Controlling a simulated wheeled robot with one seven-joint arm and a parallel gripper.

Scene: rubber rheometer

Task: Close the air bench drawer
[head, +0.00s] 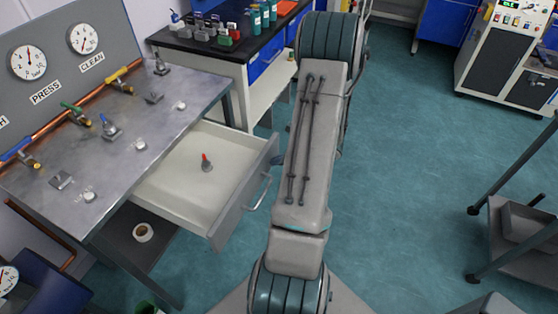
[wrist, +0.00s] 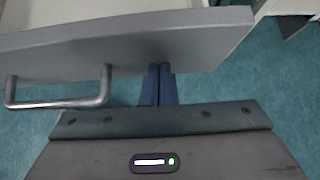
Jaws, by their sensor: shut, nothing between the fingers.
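The air bench drawer (head: 221,213) is pulled well out of the metal-topped air bench (head: 150,140) in the head view. My gripper (wrist: 160,70) is shut and empty. Its fingertips are at the lower edge of the drawer front, to the right of the handle. I cannot tell whether they touch it. In the head view the gripper is hidden.
A dark-topped bench (head: 205,44) with bottles and blue drawers stands behind the air bench. A roll of tape (head: 143,232) lies on the shelf below the drawer. A grey cart (head: 515,235) stands at right. The teal floor (head: 410,160) between is clear.

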